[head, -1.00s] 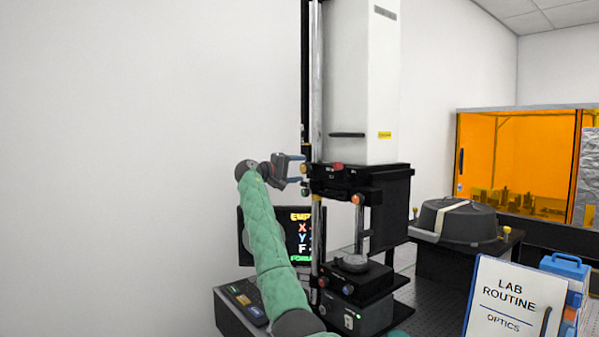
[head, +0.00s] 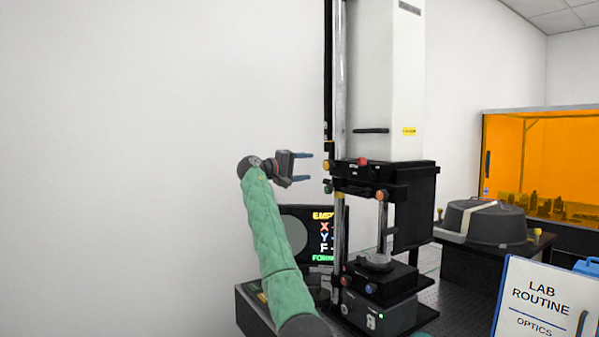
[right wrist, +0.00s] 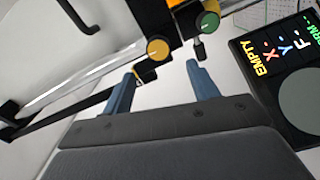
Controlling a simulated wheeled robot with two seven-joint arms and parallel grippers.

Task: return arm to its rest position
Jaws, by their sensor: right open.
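My right gripper (head: 308,167) is at the end of my green-sleeved arm, just left of the tall interferometer (head: 375,80). Its two blue fingers are apart with nothing between them. They point right towards the instrument's black carriage (head: 400,172), with a small gap in the head view. The right wrist view shows the open fingers (right wrist: 163,75), with a yellow knob (right wrist: 157,49) and a green knob (right wrist: 208,21) beyond the tips. A round grey piece (head: 376,261) sits on the lower stage. My left gripper is out of view.
A monitor (head: 318,240) with coloured text, including EMPTY, stands behind my forearm; it also shows in the right wrist view (right wrist: 285,75). A dark lidded case (head: 485,222) and a LAB ROUTINE sign (head: 540,300) are at right. Left of my arm is bare wall.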

